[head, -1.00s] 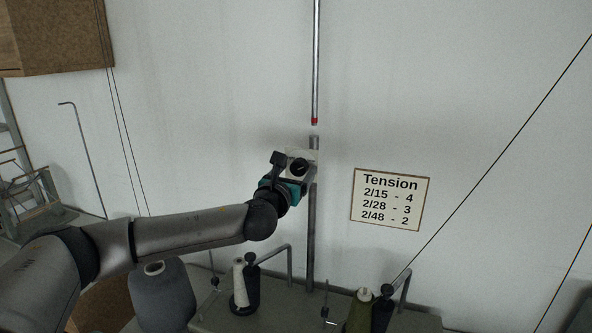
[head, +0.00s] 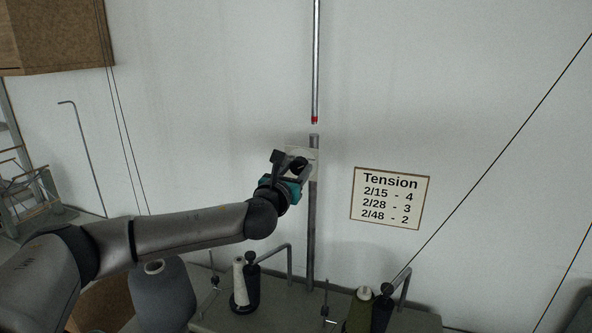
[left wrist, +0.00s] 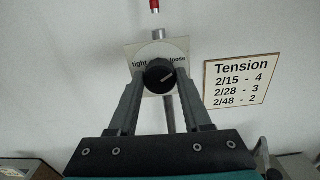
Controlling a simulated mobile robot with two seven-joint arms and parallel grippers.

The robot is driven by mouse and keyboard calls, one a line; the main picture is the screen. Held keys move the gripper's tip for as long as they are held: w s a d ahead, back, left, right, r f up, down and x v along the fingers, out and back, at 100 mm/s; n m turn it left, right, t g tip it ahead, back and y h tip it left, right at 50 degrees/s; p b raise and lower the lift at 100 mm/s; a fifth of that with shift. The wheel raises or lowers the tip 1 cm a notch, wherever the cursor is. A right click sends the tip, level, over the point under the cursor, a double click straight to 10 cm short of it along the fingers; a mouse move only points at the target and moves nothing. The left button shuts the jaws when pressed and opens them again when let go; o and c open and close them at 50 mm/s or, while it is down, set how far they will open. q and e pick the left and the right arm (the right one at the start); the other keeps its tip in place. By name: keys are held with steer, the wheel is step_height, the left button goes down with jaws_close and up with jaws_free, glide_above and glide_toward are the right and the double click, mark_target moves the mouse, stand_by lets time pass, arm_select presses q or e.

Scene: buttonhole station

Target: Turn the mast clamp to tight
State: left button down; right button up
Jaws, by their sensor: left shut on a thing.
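The mast clamp is a black round knob (left wrist: 159,76) in front of a pale plate (left wrist: 177,48) on the grey mast (head: 312,232). The plate reads "tight" on the left and "loose" on the right in the left wrist view. A light line on the knob points up and to the right there, toward the loose side. My left gripper (left wrist: 158,78) is shut on the knob, one finger on each side. In the head view the knob (head: 299,164) is partly hidden by my left gripper (head: 297,168). My right gripper is out of view.
A thin rod with a red tip (head: 315,120) hangs just above the mast top. A Tension sign (head: 391,199) is on the wall to the right. Thread cones, including a white one (head: 240,285), and bent wire guides stand below. A dark cord slants across the right.

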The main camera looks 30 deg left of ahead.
arm_select(q)
steer(key=shift+n, duration=0.4)
steer(key=n, duration=0.5)
steer(key=n+b, duration=0.1)
steer(key=n, duration=0.5)
steer(key=shift+a+f+n, duration=0.1)
steer(key=shift+a+n, duration=0.05)
steer(key=shift+n, duration=0.25)
steer(key=n, duration=1.1)
steer(key=shift+p, duration=0.4)
steer(key=shift+c, duration=1.7)
jaws_free()
